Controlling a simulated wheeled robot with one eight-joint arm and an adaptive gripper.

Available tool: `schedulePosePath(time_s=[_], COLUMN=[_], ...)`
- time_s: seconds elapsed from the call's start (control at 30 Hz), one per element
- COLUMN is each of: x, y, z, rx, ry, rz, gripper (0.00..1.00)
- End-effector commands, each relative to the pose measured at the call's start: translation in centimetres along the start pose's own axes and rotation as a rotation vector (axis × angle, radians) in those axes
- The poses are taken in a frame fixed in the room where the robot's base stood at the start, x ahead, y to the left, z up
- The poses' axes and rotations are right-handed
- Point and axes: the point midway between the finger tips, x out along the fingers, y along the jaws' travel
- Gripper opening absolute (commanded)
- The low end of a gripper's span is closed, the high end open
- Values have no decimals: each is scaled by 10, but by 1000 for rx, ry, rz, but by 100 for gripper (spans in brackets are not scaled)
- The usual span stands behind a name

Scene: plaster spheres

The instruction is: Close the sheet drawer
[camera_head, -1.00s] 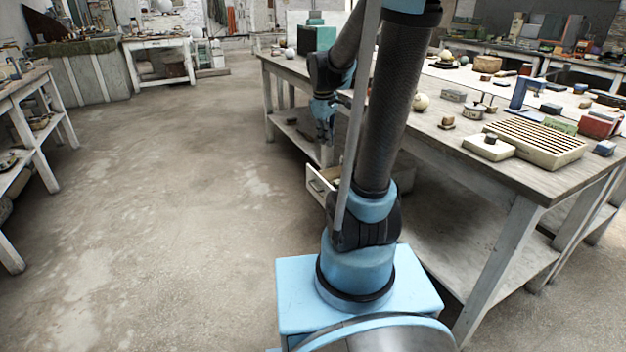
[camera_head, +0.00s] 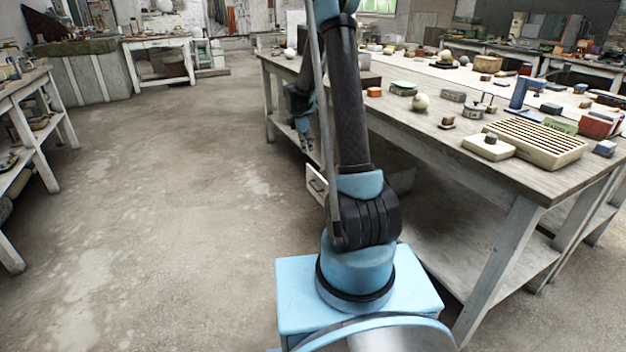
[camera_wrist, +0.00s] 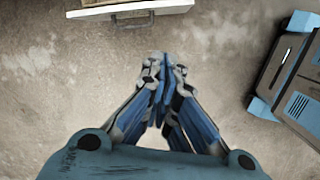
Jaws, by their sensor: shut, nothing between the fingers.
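The sheet drawer (camera_head: 317,184) has a pale front with a dark handle and stands out from under the long workbench. My upright arm link hides part of it in the head view. In the wrist view the drawer front (camera_wrist: 110,12) and its handle (camera_wrist: 133,18) show at the top edge. My gripper (camera_wrist: 163,64) is shut and empty, over bare floor, with its tips apart from the handle in the picture. In the head view my gripper (camera_head: 306,143) is small, beyond and above the drawer, partly behind my arm.
The long workbench (camera_head: 530,178) on the right carries a slatted rack (camera_head: 535,142), a pale ball (camera_head: 421,102) and several small blocks. Its legs and lower shelf (camera_head: 445,225) are beside my base. The concrete floor (camera_head: 180,220) to the left is open. Another bench (camera_head: 35,105) stands far left.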

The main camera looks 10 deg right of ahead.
Motion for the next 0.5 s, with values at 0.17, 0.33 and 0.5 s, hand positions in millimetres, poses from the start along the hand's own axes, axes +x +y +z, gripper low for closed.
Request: schedulePosePath(time_s=[0.17, 0.33, 0.5], x=[46, 84, 106], y=[29, 46, 54], z=[-17, -30, -37], rx=[-132, -236, -296], ry=[-18, -30, -37], rz=[-7, -15, -20], gripper=[0, 0, 0])
